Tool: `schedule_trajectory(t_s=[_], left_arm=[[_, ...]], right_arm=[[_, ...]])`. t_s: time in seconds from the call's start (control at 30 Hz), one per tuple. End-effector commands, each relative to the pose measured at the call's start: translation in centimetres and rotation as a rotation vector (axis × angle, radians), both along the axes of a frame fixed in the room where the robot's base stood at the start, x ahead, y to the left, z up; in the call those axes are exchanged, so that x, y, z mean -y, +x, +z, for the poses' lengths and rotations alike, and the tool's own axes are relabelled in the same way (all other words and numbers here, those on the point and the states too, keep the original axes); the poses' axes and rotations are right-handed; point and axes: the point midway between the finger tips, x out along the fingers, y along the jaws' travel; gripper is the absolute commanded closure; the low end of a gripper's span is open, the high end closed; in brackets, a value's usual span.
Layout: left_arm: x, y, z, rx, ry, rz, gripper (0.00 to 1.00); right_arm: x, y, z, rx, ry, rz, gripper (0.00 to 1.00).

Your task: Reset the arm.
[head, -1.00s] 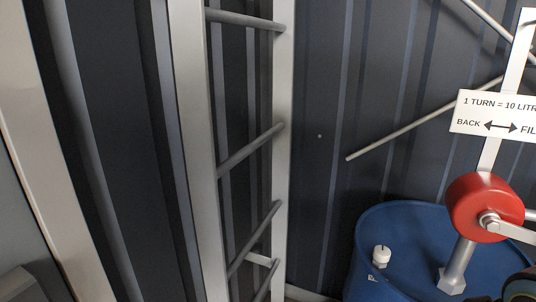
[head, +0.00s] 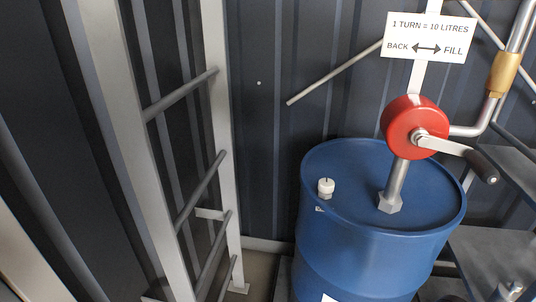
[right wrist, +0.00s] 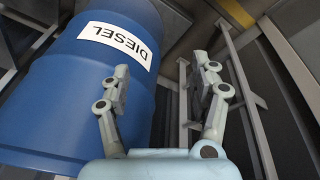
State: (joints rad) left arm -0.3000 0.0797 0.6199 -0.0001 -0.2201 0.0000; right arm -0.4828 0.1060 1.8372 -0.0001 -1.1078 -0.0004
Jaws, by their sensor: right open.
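My right gripper (right wrist: 158,95) shows in the right wrist view with its two fingers spread and nothing between them. It is in front of the blue diesel drum (right wrist: 75,95), whose white DIESEL label (right wrist: 114,38) is beyond the left finger. In the head view the blue drum (head: 345,240) stands at the lower right. A red rotary pump (head: 405,122) sits on a grey pipe on its lid, with a crank (head: 450,146) ending in a dark handle (head: 483,167) to the right. Neither gripper shows in the head view.
A pale ladder (head: 218,120) stands left of the drum against the dark corrugated wall. A white sign (head: 430,37) hangs above the pump. A bent pipe with a brass-coloured sleeve (head: 503,75) and dark steps or shelves (head: 500,190) are at the right. A white cap (head: 326,186) is on the lid.

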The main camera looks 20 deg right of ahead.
Motion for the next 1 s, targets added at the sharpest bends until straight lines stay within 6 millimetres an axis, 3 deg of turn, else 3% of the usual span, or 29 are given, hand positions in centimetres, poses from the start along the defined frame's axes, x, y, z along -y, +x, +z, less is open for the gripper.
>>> schedule_trajectory(t_s=[0.03,0.2,0.3,0.4,0.5,0.63,1.0], left_arm=[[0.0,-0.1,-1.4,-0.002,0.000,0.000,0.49],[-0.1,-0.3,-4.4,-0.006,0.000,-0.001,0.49],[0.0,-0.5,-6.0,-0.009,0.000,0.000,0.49],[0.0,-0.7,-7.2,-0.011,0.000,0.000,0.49],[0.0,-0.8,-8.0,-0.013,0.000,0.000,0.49],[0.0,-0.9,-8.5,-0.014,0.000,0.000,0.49],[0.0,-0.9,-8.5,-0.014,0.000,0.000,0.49]], right_arm=[[0.3,-1.0,-4.3,-0.024,0.000,-0.005,0.38],[1.2,-6.3,-17.6,-0.077,0.003,-0.019,0.38],[1.6,-10.6,-23.8,-0.107,0.006,-0.026,0.38],[1.7,-14.9,-28.0,-0.130,0.009,-0.032,0.38],[1.7,-18.2,-30.5,-0.146,0.010,-0.036,0.38],[1.7,-20.6,-31.8,-0.156,0.012,-0.038,0.38],[1.7,-21.2,-32.0,-0.159,0.012,-0.039,0.38]])
